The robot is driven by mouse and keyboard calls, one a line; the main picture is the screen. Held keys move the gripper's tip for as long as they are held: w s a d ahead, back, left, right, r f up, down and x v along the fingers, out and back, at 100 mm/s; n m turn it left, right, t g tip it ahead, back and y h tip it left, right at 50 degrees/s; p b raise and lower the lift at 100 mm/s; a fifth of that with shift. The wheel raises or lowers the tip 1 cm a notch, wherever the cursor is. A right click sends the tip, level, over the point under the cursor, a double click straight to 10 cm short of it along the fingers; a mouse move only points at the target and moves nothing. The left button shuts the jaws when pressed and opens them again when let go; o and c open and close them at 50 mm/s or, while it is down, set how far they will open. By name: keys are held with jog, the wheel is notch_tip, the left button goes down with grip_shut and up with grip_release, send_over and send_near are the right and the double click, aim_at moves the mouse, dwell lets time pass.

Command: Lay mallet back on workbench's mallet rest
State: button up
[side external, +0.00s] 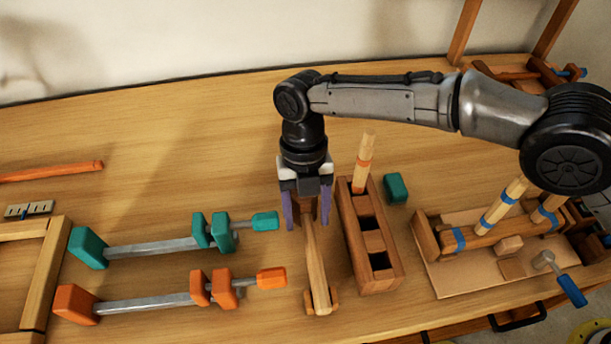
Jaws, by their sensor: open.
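The mallet's wooden handle (317,263) runs from beneath my gripper toward the front of the bench. Its front end lies between small wooden blocks (335,297) that look like part of the mallet rest. A darker wooden part, perhaps the mallet head (309,209), shows between my fingers and is mostly hidden. My gripper (307,221) points down with its purple fingers apart, one on each side of that part. I cannot tell whether the fingers touch it or how the head is supported.
A slotted wooden block (347,237) holding an upright tool stands close right of the mallet. Green (160,246) and orange (170,302) clamps lie to the left. A green block (396,188) and a board with wooden parts (450,274) are to the right.

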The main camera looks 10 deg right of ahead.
jog(key=v, duration=1.1)
jog(key=shift+r, duration=0.2)
